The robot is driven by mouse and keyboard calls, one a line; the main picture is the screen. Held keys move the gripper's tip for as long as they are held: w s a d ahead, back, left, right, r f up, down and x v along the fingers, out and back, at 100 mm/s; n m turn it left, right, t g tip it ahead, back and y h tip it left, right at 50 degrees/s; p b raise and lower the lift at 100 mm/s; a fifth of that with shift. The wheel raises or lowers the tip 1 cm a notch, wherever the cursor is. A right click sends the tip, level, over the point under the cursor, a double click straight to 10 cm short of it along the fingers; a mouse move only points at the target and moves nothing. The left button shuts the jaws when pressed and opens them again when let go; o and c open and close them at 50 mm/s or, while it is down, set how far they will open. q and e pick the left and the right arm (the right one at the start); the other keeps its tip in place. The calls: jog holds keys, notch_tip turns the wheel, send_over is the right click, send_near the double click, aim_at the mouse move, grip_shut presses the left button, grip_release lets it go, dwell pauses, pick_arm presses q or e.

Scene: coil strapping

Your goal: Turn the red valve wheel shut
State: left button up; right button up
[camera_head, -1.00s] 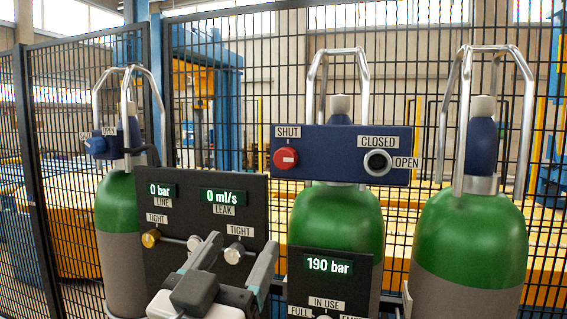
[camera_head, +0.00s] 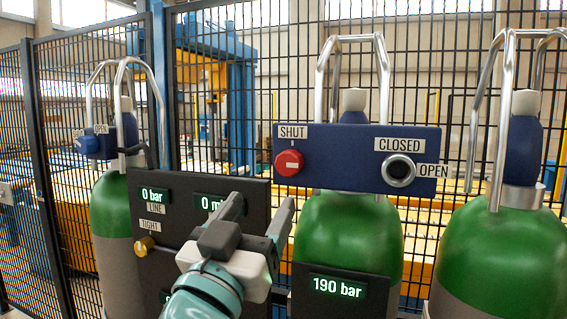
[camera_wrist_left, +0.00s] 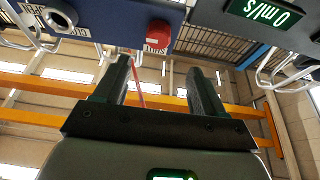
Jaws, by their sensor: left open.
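The red valve wheel (camera_head: 289,163) sits on the left part of a dark blue panel (camera_head: 340,183), under a SHUT label. It also shows in the left wrist view (camera_wrist_left: 157,36), beyond the fingers. A round silver-rimmed port (camera_head: 398,170) sits on the right of the panel by CLOSED and OPEN labels. My left gripper (camera_head: 258,208) is open and empty, below and left of the wheel and apart from it. Its two spread fingers (camera_wrist_left: 160,82) show in the left wrist view. My right gripper is not in view.
A black gauge panel (camera_head: 262,192) reading 0 bar stands behind my left gripper. A 190 bar display (camera_head: 338,287) is below the blue panel. Green cylinders (camera_head: 475,260) with metal guards stand at left, middle and right. A black mesh fence (camera_head: 440,60) runs behind.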

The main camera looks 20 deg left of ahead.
aim_at(288, 167)
pick_arm(q)
jog(key=p+x, duration=0.1)
jog(key=x, duration=0.3)
jog(key=p+x, duration=0.1)
jog(key=x, duration=0.3)
jog(key=shift+w+r+p, duration=0.2)
jog(key=shift+r+p, duration=0.15)
jog(key=shift+r, duration=0.05)
jog(key=shift+w+d, duration=0.2)
jog(key=shift+w, duration=0.4)
jog(key=shift+w+d, duration=0.15)
jog(key=shift+w, duration=0.4)
jog(key=shift+s+a+r, duration=0.15)
jog(key=shift+s+a, duration=0.1)
jog(key=shift+s, duration=0.15)
jog(key=shift+w+d, duration=0.1)
jog(key=shift+w, duration=0.05)
jog(key=c, duration=1.1)
